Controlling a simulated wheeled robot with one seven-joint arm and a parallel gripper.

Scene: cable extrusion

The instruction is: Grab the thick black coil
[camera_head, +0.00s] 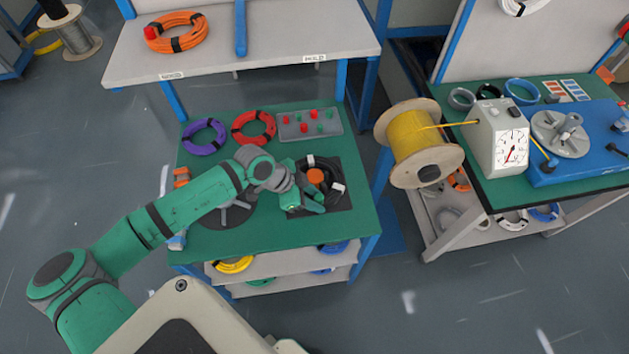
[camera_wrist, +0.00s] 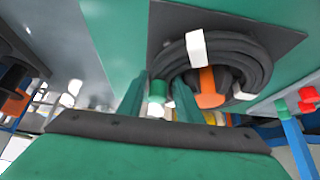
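The thick black coil (camera_head: 331,172) lies on a dark square pad (camera_head: 343,205) at the right side of the green table. White ties wrap it and an orange-topped hub stands in its middle. It also shows large in the wrist view (camera_wrist: 252,51). My gripper (camera_head: 312,202) is over the coil's lower left side, which it partly hides in the head view. In the wrist view my gripper's two green fingers (camera_wrist: 163,98) stand apart, and one overlaps the coil's near left edge. No part of the coil is clearly clamped. I cannot tell whether they touch.
A purple coil (camera_head: 204,137), a red coil (camera_head: 254,128) and a grey block with red and green knobs (camera_head: 309,124) lie at the table's back. A grey-armed disc (camera_head: 236,212) is under my arm. A yellow cable spool (camera_head: 419,143) stands to the right.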

